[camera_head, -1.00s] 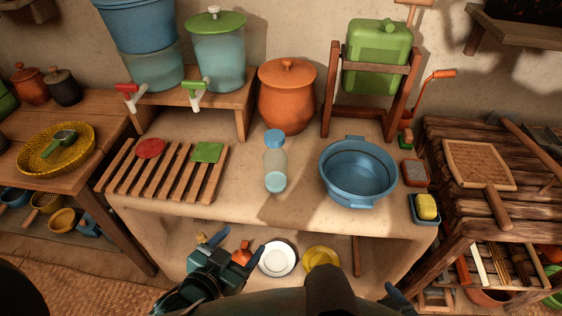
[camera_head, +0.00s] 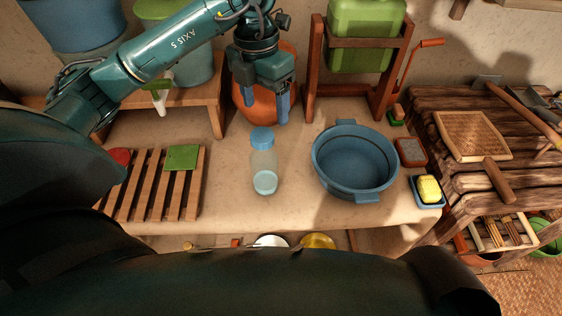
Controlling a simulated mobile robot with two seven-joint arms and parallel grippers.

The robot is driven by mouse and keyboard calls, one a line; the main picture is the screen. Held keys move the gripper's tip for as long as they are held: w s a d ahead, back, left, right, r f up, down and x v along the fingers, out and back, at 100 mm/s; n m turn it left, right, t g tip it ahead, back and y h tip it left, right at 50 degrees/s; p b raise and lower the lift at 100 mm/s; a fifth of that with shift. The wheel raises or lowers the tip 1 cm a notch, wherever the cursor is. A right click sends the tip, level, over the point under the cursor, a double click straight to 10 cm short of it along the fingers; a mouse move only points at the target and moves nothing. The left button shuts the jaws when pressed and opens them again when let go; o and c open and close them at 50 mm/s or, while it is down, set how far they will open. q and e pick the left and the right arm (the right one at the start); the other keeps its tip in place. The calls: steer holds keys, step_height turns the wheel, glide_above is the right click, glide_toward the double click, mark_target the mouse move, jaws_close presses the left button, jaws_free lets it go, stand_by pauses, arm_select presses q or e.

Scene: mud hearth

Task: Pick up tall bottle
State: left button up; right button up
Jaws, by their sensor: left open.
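The tall bottle (camera_head: 264,165) stands upright on the tan counter (camera_head: 225,208). It is clear with a blue cap and pale contents at the bottom. My left gripper (camera_head: 267,103) hangs above and behind the bottle in the picture, fingers pointing down. It is open and empty, with a gap between its fingers and the blue cap. The gripper partly hides the orange clay pot (camera_head: 245,93). My right gripper is not in view.
A blue basin (camera_head: 356,162) stands right of the bottle. A slatted wooden rack (camera_head: 148,195) with a green cloth (camera_head: 182,157) lies to the left. A wooden stand (camera_head: 313,75) holds a green container (camera_head: 365,25) behind. Bare counter surrounds the bottle.

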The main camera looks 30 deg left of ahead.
mark_target(262, 135)
arm_select(q)
steer(key=shift+w+a+f+y, duration=0.1)
steer(key=shift+w+a+y, duration=0.1)
steer(key=shift+a, duration=0.15)
steer(key=shift+w+a+f+y, duration=0.1)
steer(key=shift+a+y, duration=0.1)
steer(key=shift+a, duration=0.15)
step_height(262, 135, down, 6)
steer(key=shift+r, duration=0.1)
step_height(262, 135, down, 6)
steer(key=shift+w+r, duration=0.1)
steer(key=shift+r, duration=0.15)
steer(key=shift+f, duration=0.35)
steer(key=shift+a, duration=0.1)
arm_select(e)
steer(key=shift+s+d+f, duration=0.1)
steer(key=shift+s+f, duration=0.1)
arm_select(q)
steer(key=c, duration=1.3)
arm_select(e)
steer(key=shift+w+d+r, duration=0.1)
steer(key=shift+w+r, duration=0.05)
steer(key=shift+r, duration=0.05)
arm_select(q)
steer(key=shift+r, duration=0.1)
